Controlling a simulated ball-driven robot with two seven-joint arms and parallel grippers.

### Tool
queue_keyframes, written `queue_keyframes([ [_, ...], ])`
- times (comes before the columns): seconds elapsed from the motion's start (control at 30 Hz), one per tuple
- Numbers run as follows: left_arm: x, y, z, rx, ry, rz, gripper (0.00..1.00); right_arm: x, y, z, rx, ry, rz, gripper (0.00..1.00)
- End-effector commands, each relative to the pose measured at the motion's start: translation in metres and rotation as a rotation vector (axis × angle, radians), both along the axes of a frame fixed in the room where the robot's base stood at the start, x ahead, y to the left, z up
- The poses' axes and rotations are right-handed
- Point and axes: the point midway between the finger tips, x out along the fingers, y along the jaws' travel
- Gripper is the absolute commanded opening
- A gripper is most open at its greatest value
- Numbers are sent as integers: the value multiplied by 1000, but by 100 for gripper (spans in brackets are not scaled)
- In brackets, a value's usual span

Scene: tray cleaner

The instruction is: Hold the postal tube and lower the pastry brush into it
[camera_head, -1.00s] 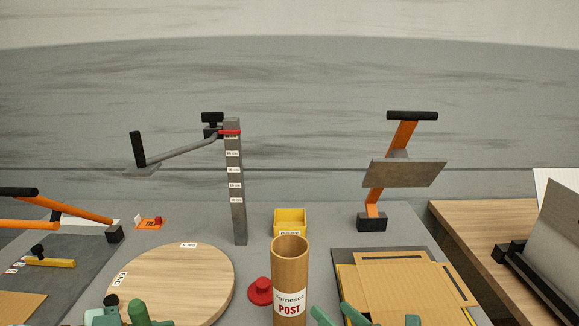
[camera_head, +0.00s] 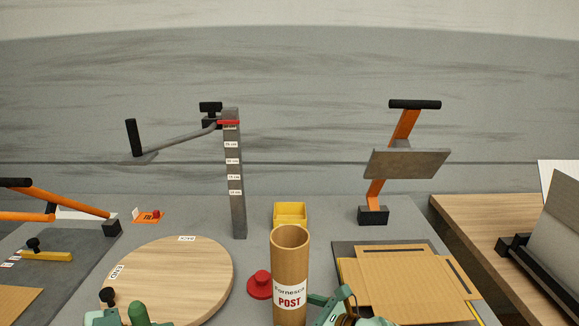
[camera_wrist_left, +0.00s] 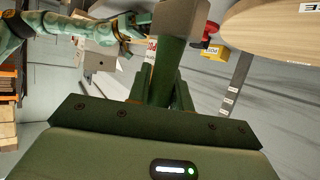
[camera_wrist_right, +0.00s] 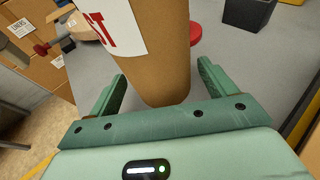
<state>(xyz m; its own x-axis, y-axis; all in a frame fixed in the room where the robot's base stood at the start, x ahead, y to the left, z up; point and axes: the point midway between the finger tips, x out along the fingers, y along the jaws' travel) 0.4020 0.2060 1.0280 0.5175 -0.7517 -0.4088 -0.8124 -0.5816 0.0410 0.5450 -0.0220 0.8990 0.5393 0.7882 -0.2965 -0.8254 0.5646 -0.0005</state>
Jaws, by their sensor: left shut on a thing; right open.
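The postal tube (camera_head: 290,255) is brown cardboard and stands upright with its open end up, at the bottom middle of the head view. Its white label reads POST. My right gripper (camera_head: 335,308) is open beside the tube; in the right wrist view its fingers (camera_wrist_right: 162,90) are apart, one to each side of the tube's lower part (camera_wrist_right: 160,65). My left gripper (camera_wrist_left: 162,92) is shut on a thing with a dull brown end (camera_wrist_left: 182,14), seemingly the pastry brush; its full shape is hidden. In the head view only the left gripper's top shows, at the lower left.
A red knobbed piece (camera_head: 260,284) lies close left of the tube. A round wooden board (camera_head: 170,275) lies further left. A yellow bin (camera_head: 291,214) and a grey post (camera_head: 235,185) stand behind. Flat cardboard (camera_head: 405,285) lies on the right.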

Motion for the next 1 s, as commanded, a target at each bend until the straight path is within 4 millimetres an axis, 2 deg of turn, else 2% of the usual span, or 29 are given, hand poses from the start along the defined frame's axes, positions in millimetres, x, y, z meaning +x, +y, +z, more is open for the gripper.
queue_keyframes([
  [0.2,0,0,-6,0,3,0,0,8,12,-5,1,1,0,84],
  [0.5,0,0,-6,0,3,0,0,9,13,-5,1,1,0,84],
  [0.6,0,0,-6,0,3,0,0,9,13,-5,1,1,0,56],
  [1.0,0,0,-6,0,3,0,0,9,13,-5,1,1,0,55],
])
